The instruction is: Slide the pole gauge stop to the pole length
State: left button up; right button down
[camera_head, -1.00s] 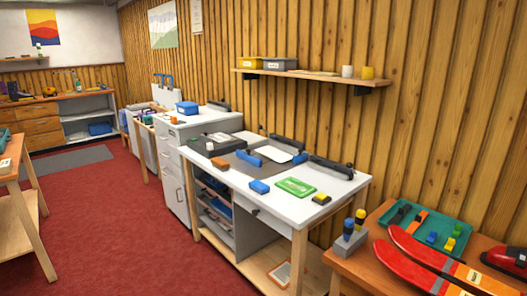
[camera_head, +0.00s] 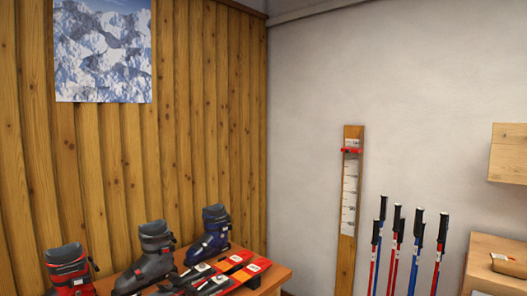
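The pole gauge (camera_head: 348,222) is a tall wooden board with a white marked scale, upright against the white wall right of the corner. Its stop (camera_head: 352,150) is a small red piece near the top of the board. Several ski poles (camera_head: 396,246) with dark grips and red or blue shafts stand to the right of the gauge. Their tops are below the stop in the picture, and their lower ends are out of view. Neither of my grippers is in view.
A wooden bench (camera_head: 272,284) at the lower left carries several ski boots (camera_head: 157,256) and red skis (camera_head: 238,264). A wooden cabinet (camera_head: 492,257) stands at the lower right, under a wall box (camera_head: 508,153). The floor is out of view.

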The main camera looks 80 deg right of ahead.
aim_at(350, 150)
jog(key=z, duration=3.35)
jog(key=i+z, duration=0.2)
jog(key=z, duration=0.25)
jog(key=i+j+z, duration=0.15)
jog(key=z, duration=0.25)
